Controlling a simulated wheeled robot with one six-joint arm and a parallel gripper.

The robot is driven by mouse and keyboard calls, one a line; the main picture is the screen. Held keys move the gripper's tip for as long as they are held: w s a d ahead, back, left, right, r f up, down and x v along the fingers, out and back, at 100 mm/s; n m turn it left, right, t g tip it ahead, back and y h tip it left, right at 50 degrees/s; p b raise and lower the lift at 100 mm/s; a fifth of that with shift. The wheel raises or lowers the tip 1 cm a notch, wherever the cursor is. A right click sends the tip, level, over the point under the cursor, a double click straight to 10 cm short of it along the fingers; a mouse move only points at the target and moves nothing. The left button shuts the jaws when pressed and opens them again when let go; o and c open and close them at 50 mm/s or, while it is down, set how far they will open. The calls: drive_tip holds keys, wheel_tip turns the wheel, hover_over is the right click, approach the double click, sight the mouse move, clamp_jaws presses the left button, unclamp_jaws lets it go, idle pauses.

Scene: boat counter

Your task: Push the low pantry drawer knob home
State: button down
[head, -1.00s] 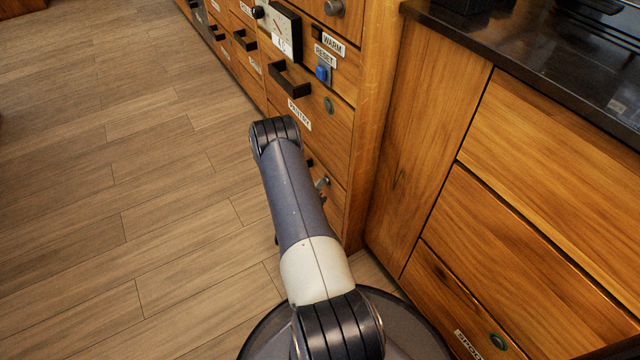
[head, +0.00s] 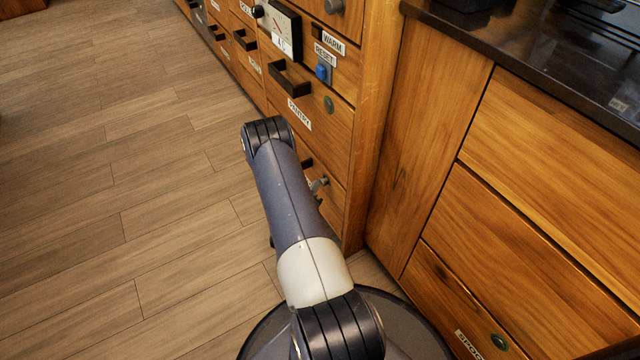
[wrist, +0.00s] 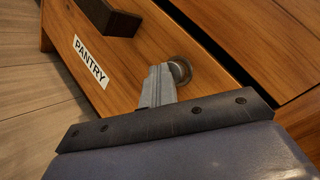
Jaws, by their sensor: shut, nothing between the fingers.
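The low pantry drawer (wrist: 115,95) fills much of the wrist view, with a white PANTRY label. Its round metal knob (wrist: 181,69) is at the fingertips. My gripper (wrist: 161,70) is shut and empty, its tips beside the knob and overlapping its left edge in the picture; I cannot tell whether they touch. In the head view, a small grey knob (head: 319,184) shows on the low drawer, just right of my arm. My arm hides my gripper and part of that drawer front there.
The low drawer's dark handle (wrist: 108,15) is close to the fingers. Above it, in the head view, is another drawer with a PANTRY label (head: 299,114), a dark handle (head: 289,78) and a green round knob (head: 328,104). Open wooden floor (head: 120,200) lies left.

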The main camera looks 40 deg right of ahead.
drive_tip(key=shift+w+a, duration=0.15)
drive_tip(key=shift+a, duration=0.65)
drive_tip(key=a, duration=0.2)
drive_tip(key=w+a+b, duration=0.1)
drive_tip(key=a, duration=0.2)
drive_tip(key=shift+w, duration=0.1)
drive_tip(key=shift+d, duration=0.1)
drive_tip(key=p, duration=0.1)
drive_tip(key=d+p, duration=0.2)
drive_tip(key=shift+s+d+r, duration=0.2)
drive_tip(key=shift+s+r, duration=0.05)
drive_tip(key=shift+s, duration=0.05)
drive_tip(key=shift+p, duration=0.5)
